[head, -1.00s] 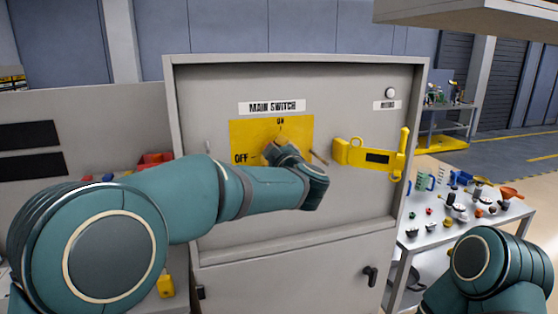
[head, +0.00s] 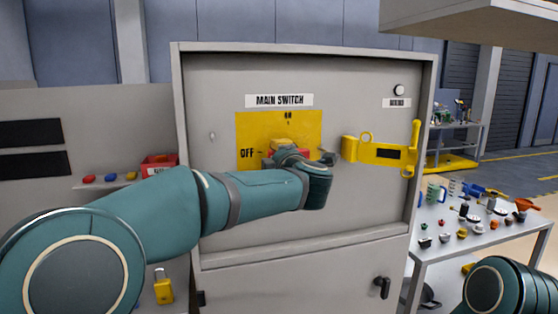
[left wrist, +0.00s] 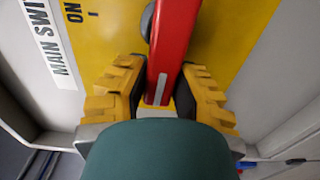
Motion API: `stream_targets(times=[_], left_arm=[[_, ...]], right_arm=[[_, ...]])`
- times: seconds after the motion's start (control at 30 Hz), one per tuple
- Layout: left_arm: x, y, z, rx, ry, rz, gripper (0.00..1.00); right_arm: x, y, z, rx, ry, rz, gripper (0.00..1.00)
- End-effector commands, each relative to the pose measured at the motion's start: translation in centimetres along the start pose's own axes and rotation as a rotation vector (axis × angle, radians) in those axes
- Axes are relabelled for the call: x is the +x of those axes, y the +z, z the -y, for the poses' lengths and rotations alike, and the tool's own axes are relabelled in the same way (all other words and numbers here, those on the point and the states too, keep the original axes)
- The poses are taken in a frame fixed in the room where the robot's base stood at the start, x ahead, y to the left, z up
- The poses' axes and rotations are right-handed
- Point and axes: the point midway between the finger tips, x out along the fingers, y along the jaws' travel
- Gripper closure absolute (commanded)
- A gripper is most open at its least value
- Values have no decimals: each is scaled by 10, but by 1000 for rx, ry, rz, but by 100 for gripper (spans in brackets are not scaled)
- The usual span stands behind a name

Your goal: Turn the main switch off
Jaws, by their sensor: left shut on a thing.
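The main switch is a yellow plate (head: 307,130) on the grey cabinet door, marked ON at the top and OFF at the left. Its red handle (left wrist: 172,45) points roughly left along the plate, towards the OFF mark. My right gripper is out of view.
A yellow hasp (head: 375,153) sits right of the plate on the cabinet (head: 300,225). A red box (head: 158,165) stands on a shelf at left, with a yellow padlock (head: 163,290) below. A table (head: 455,243) with several small items is at right.

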Motion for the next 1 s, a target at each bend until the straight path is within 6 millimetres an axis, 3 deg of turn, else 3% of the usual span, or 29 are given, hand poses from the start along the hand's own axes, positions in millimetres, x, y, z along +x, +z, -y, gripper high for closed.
stream_targets(times=[0.57, 0.6, 0.67, 1.0], left_arm=[[1, -1, 0, -32, 1, -2, 100], [1, -1, 0, -32, 1, -2, 62], [1, -1, 0, -32, 1, -2, 43], [-2, 0, 1, -30, 0, 0, 43]], right_arm=[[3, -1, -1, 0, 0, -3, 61], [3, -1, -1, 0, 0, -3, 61], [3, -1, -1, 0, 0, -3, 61], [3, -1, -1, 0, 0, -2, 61]])
